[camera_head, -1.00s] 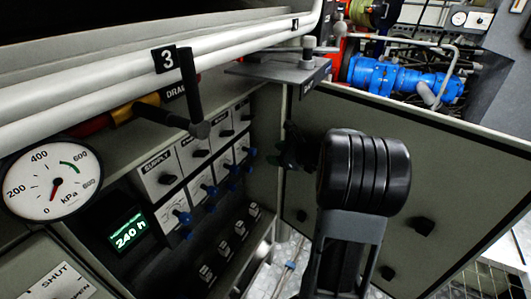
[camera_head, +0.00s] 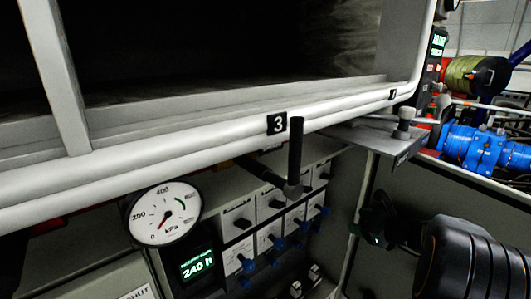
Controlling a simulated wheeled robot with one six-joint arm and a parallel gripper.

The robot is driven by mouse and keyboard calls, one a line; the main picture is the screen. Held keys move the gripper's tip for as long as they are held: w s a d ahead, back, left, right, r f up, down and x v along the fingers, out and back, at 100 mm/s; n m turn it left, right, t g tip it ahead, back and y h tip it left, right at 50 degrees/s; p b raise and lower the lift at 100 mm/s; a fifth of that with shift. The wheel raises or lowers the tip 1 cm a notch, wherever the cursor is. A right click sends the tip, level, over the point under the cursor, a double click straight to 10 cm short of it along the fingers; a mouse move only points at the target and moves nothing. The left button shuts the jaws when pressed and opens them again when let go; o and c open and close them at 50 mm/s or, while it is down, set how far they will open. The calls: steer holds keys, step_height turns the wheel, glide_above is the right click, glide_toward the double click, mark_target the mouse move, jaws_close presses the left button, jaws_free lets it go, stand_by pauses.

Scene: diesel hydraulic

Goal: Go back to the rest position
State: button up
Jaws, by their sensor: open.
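My arm's black ribbed wrist (camera_head: 470,262) fills the lower right corner. My gripper (camera_head: 374,220) shows just left of it as a small dark shape in front of the cabinet's inner corner. It is open, and I see nothing held in it. Its fingertips are dark and hard to make out. It is apart from the black lever handle (camera_head: 295,155) and right of the valve panel.
A round kPa gauge (camera_head: 165,213) and a green 240 h display (camera_head: 197,263) are at lower left. Blue-handled valves (camera_head: 268,250) line the panel. White pipes (camera_head: 200,150) cross above. A grey bracket (camera_head: 385,140) and blue machine (camera_head: 485,148) are at right.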

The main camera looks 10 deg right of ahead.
steer(key=s+a+f+n+g+h+p, duration=0.15)
steer(key=s+a+f+n+g, duration=0.25)
steer(key=s+a+n+g, duration=0.6)
steer(key=s+a+r+n+t+h+p, duration=0.1)
steer(key=s+a+r+n+h+p, duration=0.3)
steer(key=n, duration=1.3)
steer(key=s+a+r+p, duration=0.3)
steer(key=s+a+r, duration=0.1)
steer(key=r, duration=0.2)
steer(key=shift+a+h, duration=0.3)
steer(key=shift+h, duration=0.05)
